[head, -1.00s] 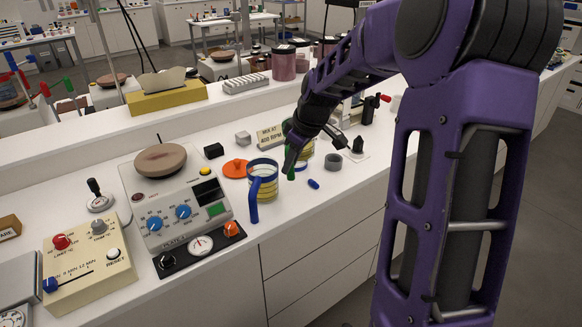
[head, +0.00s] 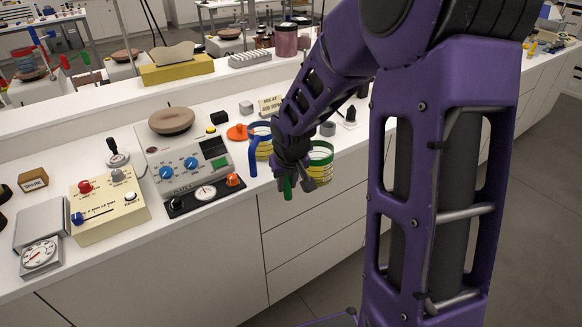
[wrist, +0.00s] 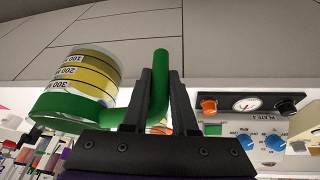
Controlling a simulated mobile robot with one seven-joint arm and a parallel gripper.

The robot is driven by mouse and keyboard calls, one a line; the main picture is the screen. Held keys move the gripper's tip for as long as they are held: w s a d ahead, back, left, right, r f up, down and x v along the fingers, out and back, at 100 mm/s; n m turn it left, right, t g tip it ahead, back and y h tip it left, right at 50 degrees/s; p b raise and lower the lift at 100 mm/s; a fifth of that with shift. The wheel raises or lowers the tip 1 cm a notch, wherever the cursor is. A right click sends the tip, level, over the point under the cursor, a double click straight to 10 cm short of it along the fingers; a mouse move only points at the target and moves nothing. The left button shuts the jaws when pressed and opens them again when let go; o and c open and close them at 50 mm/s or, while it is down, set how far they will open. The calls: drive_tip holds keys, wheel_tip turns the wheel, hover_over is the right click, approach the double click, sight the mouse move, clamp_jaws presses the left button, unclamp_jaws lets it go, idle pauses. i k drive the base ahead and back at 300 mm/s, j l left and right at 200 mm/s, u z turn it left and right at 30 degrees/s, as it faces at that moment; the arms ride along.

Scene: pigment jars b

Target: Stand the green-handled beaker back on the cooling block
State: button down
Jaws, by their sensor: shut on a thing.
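The green-handled beaker (head: 320,160) has a green rim and yellow contents. In the head view it is at the counter's front edge, partly hidden by my gripper (head: 296,178). Its green handle (head: 288,188) shows between the fingers.
A blue-handled beaker (head: 262,147) stands just left of my gripper, near an orange disc (head: 237,132). A hotplate unit (head: 185,160) with knobs is further left. A grey ring (head: 328,128) and a black piece (head: 350,118) lie behind the held beaker.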

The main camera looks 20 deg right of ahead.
sight(39, 219)
drive_tip(key=k+j+u, duration=0.15)
drive_tip(key=j, duration=0.3)
drive_tip(key=k+j+u, duration=0.1)
drive_tip(key=j, duration=0.3)
drive_tip(key=k+j+u, duration=0.15)
drive_tip(key=j, duration=0.3)
drive_tip(key=j+u, duration=0.15)
drive_tip(key=j, duration=0.3)
